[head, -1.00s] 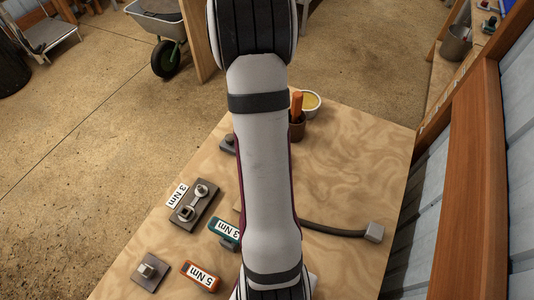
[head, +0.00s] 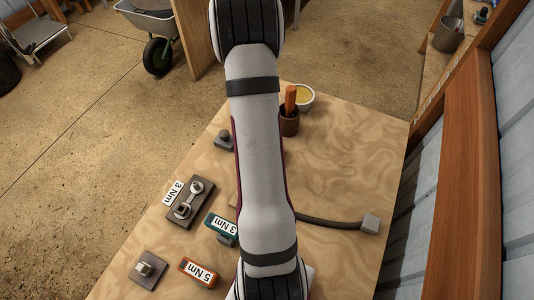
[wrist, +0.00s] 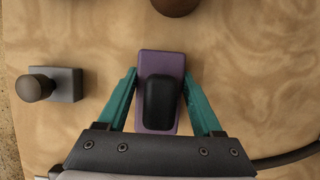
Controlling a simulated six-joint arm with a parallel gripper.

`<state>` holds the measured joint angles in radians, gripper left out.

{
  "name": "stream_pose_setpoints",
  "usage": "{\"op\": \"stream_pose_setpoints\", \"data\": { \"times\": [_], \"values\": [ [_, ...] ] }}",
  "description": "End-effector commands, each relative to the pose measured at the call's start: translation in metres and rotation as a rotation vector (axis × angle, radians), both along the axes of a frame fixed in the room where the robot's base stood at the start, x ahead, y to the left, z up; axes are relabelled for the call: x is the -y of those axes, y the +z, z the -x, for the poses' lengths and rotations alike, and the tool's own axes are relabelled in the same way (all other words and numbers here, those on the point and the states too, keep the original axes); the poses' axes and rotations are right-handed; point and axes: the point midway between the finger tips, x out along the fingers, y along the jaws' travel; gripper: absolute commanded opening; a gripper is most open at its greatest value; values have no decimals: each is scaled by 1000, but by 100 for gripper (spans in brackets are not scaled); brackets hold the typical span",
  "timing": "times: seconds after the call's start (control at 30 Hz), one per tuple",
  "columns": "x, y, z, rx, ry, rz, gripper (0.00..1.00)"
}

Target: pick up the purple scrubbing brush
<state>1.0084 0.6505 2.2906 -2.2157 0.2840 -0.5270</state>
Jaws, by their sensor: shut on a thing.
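The purple scrubbing brush (wrist: 160,64) shows in the wrist view as a purple block with a rounded black part on top. My gripper (wrist: 160,74) has its two teal fingers along the brush's left and right sides, shut on it. The brush appears close above or on the wooden table (wrist: 235,80); I cannot tell which. In the head view my arm hides the brush and the gripper.
A grey block with a knob (wrist: 55,85) lies left of the brush.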

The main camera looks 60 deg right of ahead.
Motion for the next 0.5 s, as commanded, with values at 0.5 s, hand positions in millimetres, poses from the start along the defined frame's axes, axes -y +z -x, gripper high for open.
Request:
{"op": "stream_pose_setpoints", "data": {
  "times": [0.5],
  "values": [
    [1, 26, -1, 3, -3, 5, 3]
  ]
}}
